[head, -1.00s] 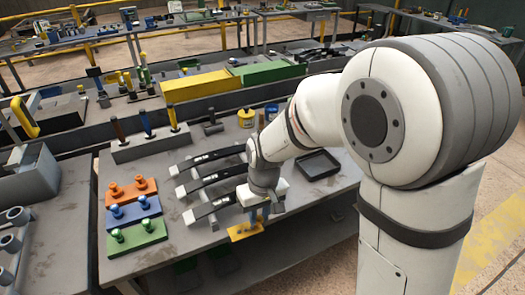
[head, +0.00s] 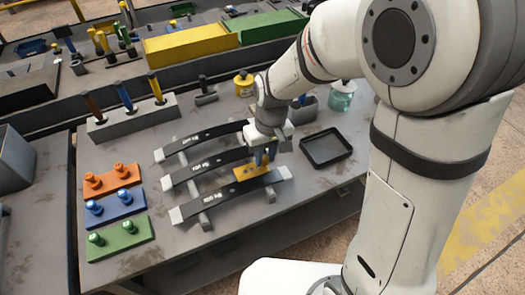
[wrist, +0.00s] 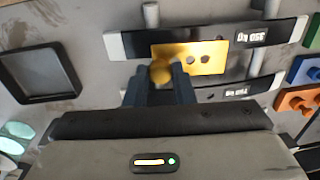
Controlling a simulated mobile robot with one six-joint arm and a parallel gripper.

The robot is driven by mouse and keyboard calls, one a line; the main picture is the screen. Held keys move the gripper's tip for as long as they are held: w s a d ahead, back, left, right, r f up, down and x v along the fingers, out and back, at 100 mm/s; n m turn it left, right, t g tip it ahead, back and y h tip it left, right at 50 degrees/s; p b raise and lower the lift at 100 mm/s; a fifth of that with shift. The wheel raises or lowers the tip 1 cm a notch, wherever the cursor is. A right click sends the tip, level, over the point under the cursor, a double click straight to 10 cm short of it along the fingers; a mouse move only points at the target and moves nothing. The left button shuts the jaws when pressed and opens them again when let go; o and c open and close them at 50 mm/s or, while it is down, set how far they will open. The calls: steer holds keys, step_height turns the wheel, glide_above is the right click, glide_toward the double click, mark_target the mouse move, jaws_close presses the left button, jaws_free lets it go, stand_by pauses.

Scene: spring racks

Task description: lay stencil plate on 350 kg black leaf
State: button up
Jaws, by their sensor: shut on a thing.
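My gripper (head: 265,158) is shut on the knob of the yellow stencil plate (head: 252,173). The wrist view shows the plate (wrist: 207,58) with two dark holes and its round knob between the fingers (wrist: 160,84). The front black leaf (head: 225,200) has white ends; the wrist view reads 350 kg on this leaf (wrist: 278,34). The plate overlaps the middle of that leaf in the wrist view, offset toward the middle leaf (head: 205,171). I cannot tell whether it touches the leaf.
The back leaf (head: 200,140) lies parallel on the rack. Orange (head: 112,181), blue (head: 118,209) and green (head: 122,239) knobbed blocks stand left of the leaves. An empty black tray (head: 326,147) lies to the right. Bare table shows between the blocks and leaves.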

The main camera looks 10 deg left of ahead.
mark_target(265, 166)
steer(key=shift+f+b, duration=2.4)
steer(key=shift+f, duration=0.3)
steer(key=shift+f, duration=0.3)
steer(key=o, duration=1.4)
steer(key=shift+r, duration=0.15)
steer(key=shift+r+p, duration=2.35)
steer(key=shift+r, duration=1.1)
